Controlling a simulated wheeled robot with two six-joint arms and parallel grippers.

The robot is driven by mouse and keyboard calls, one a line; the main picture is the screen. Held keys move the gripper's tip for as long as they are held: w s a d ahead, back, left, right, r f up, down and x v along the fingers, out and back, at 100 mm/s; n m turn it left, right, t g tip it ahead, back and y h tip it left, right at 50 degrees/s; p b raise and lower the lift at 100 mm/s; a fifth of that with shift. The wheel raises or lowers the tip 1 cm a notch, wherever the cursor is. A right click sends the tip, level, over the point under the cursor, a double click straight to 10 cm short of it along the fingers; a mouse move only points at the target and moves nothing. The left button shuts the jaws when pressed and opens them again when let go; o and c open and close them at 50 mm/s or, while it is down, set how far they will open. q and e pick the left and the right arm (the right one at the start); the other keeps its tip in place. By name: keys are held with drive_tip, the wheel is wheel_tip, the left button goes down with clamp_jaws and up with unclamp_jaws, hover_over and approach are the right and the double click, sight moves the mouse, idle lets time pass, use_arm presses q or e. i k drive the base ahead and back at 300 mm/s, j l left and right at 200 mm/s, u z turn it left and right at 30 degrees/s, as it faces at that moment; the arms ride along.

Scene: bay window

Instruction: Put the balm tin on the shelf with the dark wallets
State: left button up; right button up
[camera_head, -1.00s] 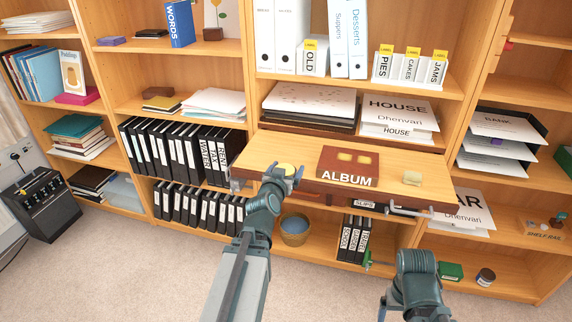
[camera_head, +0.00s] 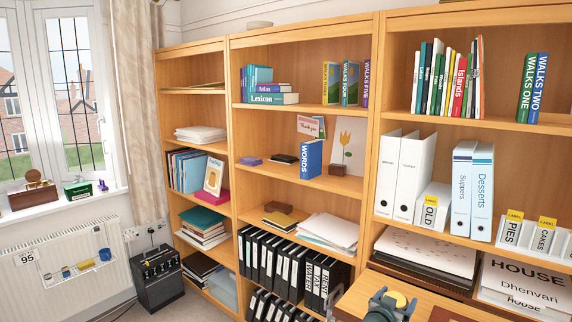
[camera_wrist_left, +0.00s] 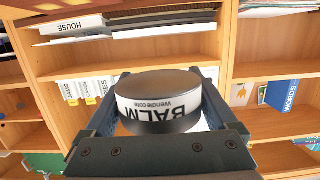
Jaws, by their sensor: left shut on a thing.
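The balm tin is a short round tin with a white BALM label (camera_wrist_left: 158,103), upside down in the left wrist view. A flat black wallet-like thing (camera_head: 284,159) and a purple one (camera_head: 251,160) lie on the middle bay's shelf, left of the blue WORDS book. I cannot tell for sure that these are the wallets. My right gripper is out of view.
The WORDS book (camera_head: 311,159) and a flower card (camera_head: 348,145) stand on that shelf. Below are a brown box (camera_head: 279,207), papers (camera_head: 327,231) and black binders (camera_head: 290,263). The wooden board (camera_head: 430,296) juts out in front at lower right.

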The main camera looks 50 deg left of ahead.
sight(281, 170)
drive_tip(key=i+j, duration=0.1)
drive_tip(key=j, duration=3.25)
